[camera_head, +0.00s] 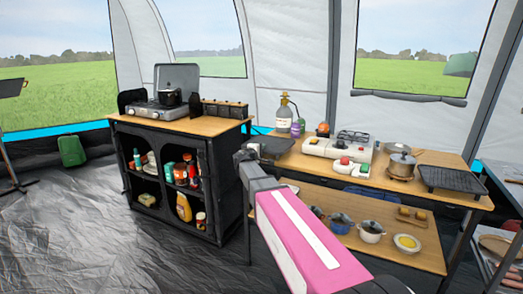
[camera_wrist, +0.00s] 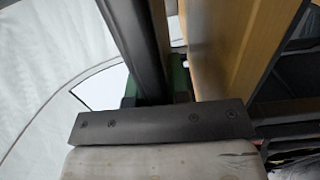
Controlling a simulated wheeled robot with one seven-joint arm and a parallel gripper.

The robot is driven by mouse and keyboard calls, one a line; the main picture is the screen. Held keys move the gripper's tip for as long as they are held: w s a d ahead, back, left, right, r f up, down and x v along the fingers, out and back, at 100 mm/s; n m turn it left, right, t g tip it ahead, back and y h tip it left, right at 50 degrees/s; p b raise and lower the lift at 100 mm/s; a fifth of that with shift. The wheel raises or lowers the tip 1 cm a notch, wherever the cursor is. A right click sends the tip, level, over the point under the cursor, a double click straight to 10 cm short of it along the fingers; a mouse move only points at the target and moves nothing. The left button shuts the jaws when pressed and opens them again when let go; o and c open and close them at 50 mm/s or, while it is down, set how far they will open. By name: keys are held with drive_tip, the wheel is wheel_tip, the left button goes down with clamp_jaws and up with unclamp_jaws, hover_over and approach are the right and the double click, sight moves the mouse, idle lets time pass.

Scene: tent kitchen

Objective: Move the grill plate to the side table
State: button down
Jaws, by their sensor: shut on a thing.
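My gripper (camera_head: 246,158) is at the left end of the wooden table, at the end of my pink and white arm. It is shut on a dark flat plate (camera_head: 270,147), which appears to be a grill plate, at about tabletop height. In the wrist view a long dark edge (camera_wrist: 146,45), likely this plate, runs up from the gripper beside a wooden surface (camera_wrist: 225,45). The fingertips are hard to make out. Another black ridged grill plate (camera_head: 452,180) lies at the right end of the wooden table. I cannot tell which surface is the side table.
The wooden table (camera_head: 432,160) carries a white stove (camera_head: 338,146), a pot (camera_head: 401,165) and a gas bottle (camera_head: 284,115). Pots and a bowl stand on its lower shelf (camera_head: 385,247). A black cabinet (camera_head: 233,190) stands left of my arm. Open floor (camera_head: 90,235) lies at the left.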

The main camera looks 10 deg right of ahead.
drive_tip(key=c, duration=1.1)
unclamp_jaws()
drive_tip(key=shift+f, duration=0.1)
